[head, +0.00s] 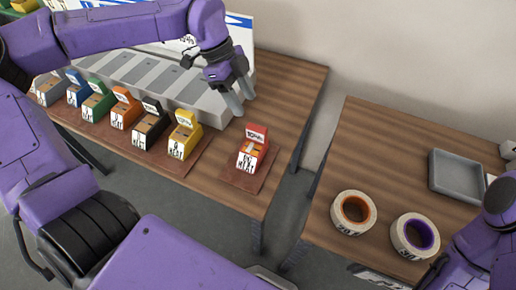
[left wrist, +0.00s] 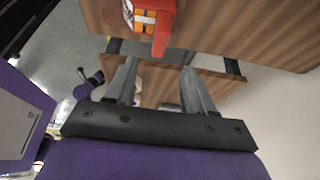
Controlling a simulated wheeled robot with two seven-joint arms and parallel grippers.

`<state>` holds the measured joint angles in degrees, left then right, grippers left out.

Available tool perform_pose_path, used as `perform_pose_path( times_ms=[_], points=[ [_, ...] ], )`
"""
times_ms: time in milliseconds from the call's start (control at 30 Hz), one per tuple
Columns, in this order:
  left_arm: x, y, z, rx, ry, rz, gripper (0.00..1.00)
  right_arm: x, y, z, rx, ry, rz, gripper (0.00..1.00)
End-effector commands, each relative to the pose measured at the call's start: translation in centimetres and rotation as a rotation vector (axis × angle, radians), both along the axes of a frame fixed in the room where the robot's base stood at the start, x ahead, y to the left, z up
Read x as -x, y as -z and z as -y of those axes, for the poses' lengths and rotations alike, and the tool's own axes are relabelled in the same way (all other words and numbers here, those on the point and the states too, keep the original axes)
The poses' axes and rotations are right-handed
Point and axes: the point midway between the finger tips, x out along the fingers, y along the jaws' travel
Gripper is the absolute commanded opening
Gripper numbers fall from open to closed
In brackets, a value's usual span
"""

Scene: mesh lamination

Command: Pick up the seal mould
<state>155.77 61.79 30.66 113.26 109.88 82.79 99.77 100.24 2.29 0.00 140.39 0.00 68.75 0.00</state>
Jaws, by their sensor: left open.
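Several small labelled boxes stand on the left table; I cannot tell from the lettering which is the seal mould. A red box (head: 252,151) with a white front label stands alone on a brown mat near the table's right end. It also shows at the top of the left wrist view (left wrist: 163,25). A yellow box (head: 184,138) is at the end of the row to its left. My left gripper (head: 241,97) is open and empty, above the table and behind the red box in the head view. Its fingers (left wrist: 159,68) have nothing between them. My right gripper is out of view.
A grey stepped rack (head: 160,80) stands behind the row of boxes. A gap separates the left table (head: 285,90) from the right table (head: 385,150). The right table holds an orange-cored tape roll (head: 342,219), a purple-cored roll (head: 402,241) and a grey tray (head: 458,178).

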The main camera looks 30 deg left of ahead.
Motion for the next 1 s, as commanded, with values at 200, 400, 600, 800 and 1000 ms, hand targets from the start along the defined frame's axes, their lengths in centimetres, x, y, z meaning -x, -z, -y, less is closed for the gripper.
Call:
perform_pose_path(
  times_ms=[200,400,600,800,1000],
  points=[
    [0.2,3.5,1.1,-0.002,-0.007,-0.004,0.53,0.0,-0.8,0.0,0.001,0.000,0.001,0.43],
    [0.3,5.6,2.2,-0.003,-0.007,-0.006,0.53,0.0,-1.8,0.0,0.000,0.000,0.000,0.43],
    [0.1,8.8,3.6,-0.003,-0.007,-0.004,0.53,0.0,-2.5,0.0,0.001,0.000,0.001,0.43],
    [0.0,9.3,3.8,-0.001,-0.007,-0.001,0.53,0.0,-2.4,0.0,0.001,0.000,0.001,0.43],
    [0.0,9.2,3.8,-0.001,-0.006,-0.001,0.04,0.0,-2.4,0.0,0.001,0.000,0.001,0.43]
  ],
)
